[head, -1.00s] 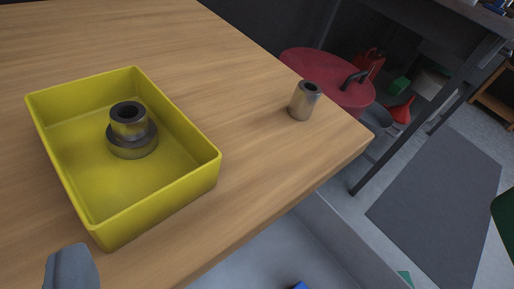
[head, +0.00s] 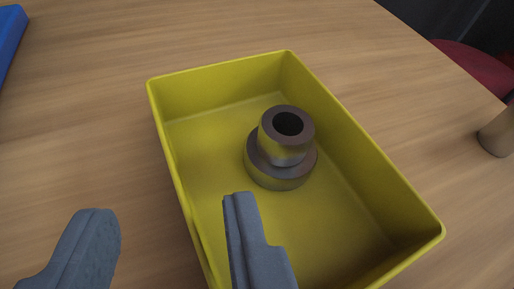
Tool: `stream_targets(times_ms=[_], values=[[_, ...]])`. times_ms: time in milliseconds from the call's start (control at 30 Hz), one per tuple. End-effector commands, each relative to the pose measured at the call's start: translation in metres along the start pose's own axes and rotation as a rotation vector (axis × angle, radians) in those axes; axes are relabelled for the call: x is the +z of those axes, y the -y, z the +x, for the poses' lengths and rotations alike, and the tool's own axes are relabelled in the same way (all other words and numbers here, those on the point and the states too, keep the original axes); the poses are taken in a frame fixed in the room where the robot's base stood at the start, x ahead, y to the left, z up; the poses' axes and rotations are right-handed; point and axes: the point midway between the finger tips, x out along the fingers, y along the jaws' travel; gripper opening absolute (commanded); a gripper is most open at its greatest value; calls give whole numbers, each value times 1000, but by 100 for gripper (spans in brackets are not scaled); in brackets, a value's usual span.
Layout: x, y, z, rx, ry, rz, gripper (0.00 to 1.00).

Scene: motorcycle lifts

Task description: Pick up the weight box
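The yellow open box (head: 172,150) sits on the wooden table and fills the middle of the head view. I take it as the weight box. Inside stands a stepped metal piece (head: 281,176) with a wide base and a narrower hollow top. My gripper (head: 168,205) is open, with its two grey fingers apart at the lower part of the view. The left finger is outside the box, over the table. The right finger overlaps the box's interior in the picture, with the left wall between the two. I cannot tell whether either finger touches it.
A metal cylinder (head: 497,134) stands on the wooden table (head: 90,110) at the right edge of the view. A blue object (head: 10,38) lies at the upper left. A red round surface (head: 472,62) shows beyond the table. Bare table lies left of the box.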

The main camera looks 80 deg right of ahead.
Motion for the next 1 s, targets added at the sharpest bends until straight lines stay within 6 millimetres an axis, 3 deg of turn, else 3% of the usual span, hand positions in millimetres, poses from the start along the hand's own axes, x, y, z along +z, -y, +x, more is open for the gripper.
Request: stream_targets(times_ms=[233, 567, 700, 1000], values=[[-2, 2, 36, 4, -4, 2, 34], [-4, 2, 41, 1, -1, 2, 34], [-4, 2, 41, 1, -1, 2, 0], [-3, 2, 41, 2, -1, 2, 0]])
